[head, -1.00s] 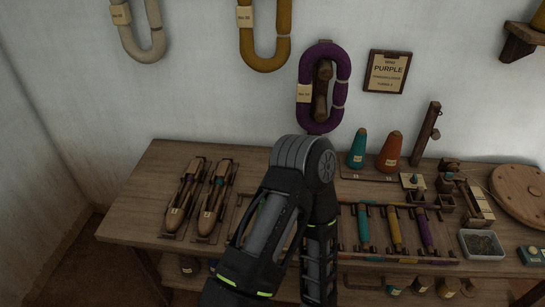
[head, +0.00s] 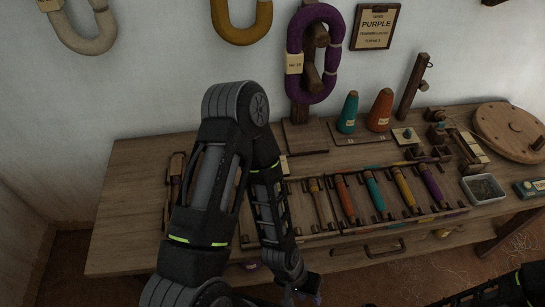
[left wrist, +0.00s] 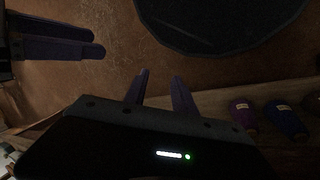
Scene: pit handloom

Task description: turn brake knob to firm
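A small pale square plate with a blue-teal knob (head: 406,134) lies toward the back right of the bench in the head view. It looks like the brake knob, but its marks and setting are too small to read. My left gripper (head: 304,294) is low at the bottom edge of the head view, in front of the bench and far from the knob. In the left wrist view its two fingers (left wrist: 160,90) stand apart with nothing between them. Another pair of fingers, apparently my right gripper (left wrist: 55,38), shows at the upper left there; its opening is unclear.
The wooden bench (head: 130,215) carries a rack of coloured bobbins (head: 373,190), teal and orange cones (head: 380,110), a small wooden device (head: 437,134), a grey tray (head: 483,188) and a round wooden disc (head: 508,130). Cones (left wrist: 285,118) show near a wooden edge in the wrist view.

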